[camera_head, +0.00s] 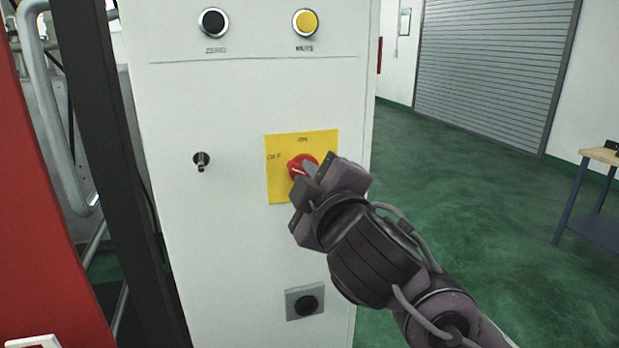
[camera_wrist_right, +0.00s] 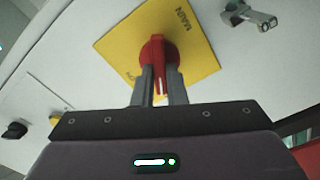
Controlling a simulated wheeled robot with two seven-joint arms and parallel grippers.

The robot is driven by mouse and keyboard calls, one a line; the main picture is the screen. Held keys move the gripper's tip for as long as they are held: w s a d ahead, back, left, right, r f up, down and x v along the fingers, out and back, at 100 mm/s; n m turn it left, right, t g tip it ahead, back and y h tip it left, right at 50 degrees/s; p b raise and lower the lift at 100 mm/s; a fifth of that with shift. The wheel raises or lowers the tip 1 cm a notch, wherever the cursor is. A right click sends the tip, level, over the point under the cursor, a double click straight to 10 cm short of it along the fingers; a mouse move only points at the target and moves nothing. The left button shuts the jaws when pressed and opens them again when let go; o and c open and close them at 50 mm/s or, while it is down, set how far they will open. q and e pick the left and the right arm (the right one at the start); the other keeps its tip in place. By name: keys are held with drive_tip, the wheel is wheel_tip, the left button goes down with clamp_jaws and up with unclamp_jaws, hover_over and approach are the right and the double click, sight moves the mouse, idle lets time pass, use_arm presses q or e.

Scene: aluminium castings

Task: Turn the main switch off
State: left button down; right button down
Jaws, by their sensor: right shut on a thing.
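The main switch is a red rotary knob (camera_head: 303,163) on a yellow plate (camera_head: 275,180) on the front of a white cabinet. The plate reads ON at its top and OFF at its left. My right gripper (camera_head: 306,178) reaches in from the lower right and covers part of the knob. In the right wrist view the red knob (camera_wrist_right: 158,52) has its grip bar between my two fingers, which are shut on it. The white mark on the bar shows, but I cannot tell exactly which label it points to. My left gripper is not in view.
Above are a black ZERO button (camera_head: 213,22) and a yellow button (camera_head: 305,22). A key switch (camera_head: 201,160) sticks out to the left of the plate. A black round fitting (camera_head: 306,304) sits below. A blue-legged table (camera_head: 590,215) stands at the right; the green floor between is clear.

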drive_tip(key=c, duration=1.5)
unclamp_jaws()
drive_tip(key=shift+o, duration=0.2)
drive_tip(key=b+v, duration=0.1)
drive_tip(key=v, duration=0.7)
drive_tip(key=shift+w, duration=0.1)
